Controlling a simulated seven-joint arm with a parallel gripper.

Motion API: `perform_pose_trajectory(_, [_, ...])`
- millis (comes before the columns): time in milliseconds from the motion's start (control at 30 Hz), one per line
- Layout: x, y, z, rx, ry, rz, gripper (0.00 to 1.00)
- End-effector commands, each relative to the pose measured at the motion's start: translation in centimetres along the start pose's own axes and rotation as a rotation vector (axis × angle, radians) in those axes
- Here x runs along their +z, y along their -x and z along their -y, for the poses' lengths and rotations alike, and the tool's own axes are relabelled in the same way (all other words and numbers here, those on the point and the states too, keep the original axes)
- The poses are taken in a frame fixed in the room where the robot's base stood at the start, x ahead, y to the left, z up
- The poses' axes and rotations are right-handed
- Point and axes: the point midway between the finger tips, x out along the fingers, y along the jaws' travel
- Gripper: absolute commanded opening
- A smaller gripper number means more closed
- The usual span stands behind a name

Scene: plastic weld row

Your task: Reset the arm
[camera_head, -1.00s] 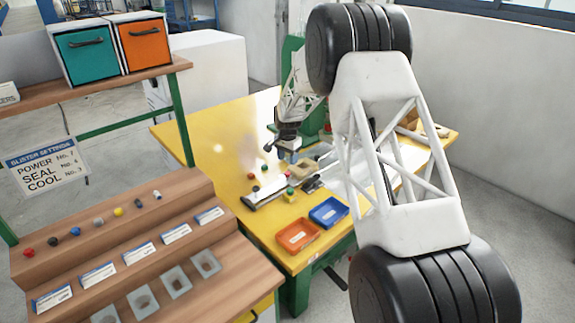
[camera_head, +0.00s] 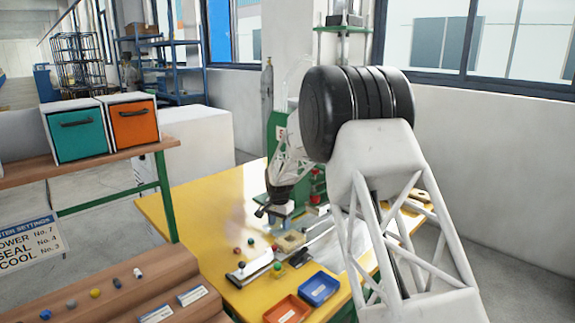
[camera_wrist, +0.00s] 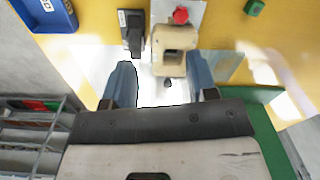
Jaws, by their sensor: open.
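My gripper (camera_head: 272,212) hangs over the yellow table (camera_head: 160,205), beside a green stand. In the wrist view my gripper (camera_wrist: 162,82) has its two blue-grey fingers wide apart, with nothing held between them. A beige block with a slot (camera_wrist: 174,42) and a red knob (camera_wrist: 181,15) lies below and beyond the fingertips, on a pale plate. I cannot tell how far below it is.
An orange tray (camera_head: 288,310) and a blue tray (camera_head: 319,289) are at the table's front. A wooden stepped rack (camera_head: 75,300) and teal and orange bins (camera_head: 135,125) are at left.

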Motion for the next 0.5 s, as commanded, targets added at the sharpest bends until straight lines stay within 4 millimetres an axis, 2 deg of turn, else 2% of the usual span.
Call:
perform_pose_trajectory(33, [0.3, 1.4, -0.9, -0.004, 0.006, -0.005, 0.53])
perform_pose_trajectory(200, [1.7, 5.0, -4.2, -0.012, 0.037, -0.015, 0.53])
perform_pose_trajectory(500, [4.7, 10.9, -10.0, -0.025, 0.093, -0.034, 0.53])
